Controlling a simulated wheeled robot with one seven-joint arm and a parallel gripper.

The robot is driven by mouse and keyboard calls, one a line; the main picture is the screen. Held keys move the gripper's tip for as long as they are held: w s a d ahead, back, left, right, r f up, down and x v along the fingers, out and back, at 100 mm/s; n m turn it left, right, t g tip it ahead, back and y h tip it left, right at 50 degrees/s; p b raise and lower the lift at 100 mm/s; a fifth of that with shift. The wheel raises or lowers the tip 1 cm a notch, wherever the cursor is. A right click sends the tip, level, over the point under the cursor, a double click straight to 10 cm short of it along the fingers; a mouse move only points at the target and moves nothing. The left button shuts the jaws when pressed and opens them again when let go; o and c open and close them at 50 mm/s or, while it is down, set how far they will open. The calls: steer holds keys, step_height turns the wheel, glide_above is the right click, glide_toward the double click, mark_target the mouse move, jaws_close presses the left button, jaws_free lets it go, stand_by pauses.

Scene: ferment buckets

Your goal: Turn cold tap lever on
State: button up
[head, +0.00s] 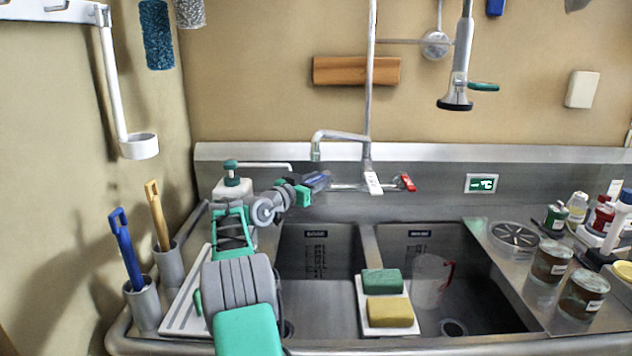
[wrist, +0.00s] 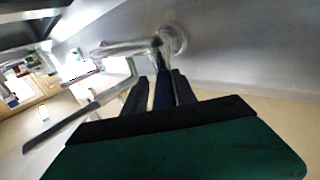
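The tap (head: 343,135) is on the back wall above the sink, with a swan-neck spout. A red lever (head: 407,181) is on its right side. A white handle (head: 373,183) hangs at its middle. My gripper (head: 317,181) is at the left end of the tap body, where the cold lever is mostly hidden in the head view. In the wrist view, a dark blue lever (wrist: 163,92) lies between my two dark fingers (wrist: 160,84). The fingers stand apart, with a thin light gap beside the left one. The tap's metal pipe (wrist: 128,47) shows just beyond.
Two sink basins lie below, with a green and a yellow sponge on a white board (head: 399,326) and a clear jug (head: 431,280). A soap bottle (head: 232,188) stands close behind my arm. Jars (head: 551,261) crowd the right counter.

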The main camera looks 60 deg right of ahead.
steer(key=shift+o, duration=1.1)
steer(key=shift+w+a, duration=0.15)
steer(key=shift+w, duration=0.1)
steer(key=w+a, duration=0.1)
steer(key=a, duration=0.6)
steer(key=shift+w+a+b, duration=0.15)
steer(key=shift+a+b, duration=0.2)
steer(key=shift+b, duration=0.1)
steer(key=shift+c, duration=0.5)
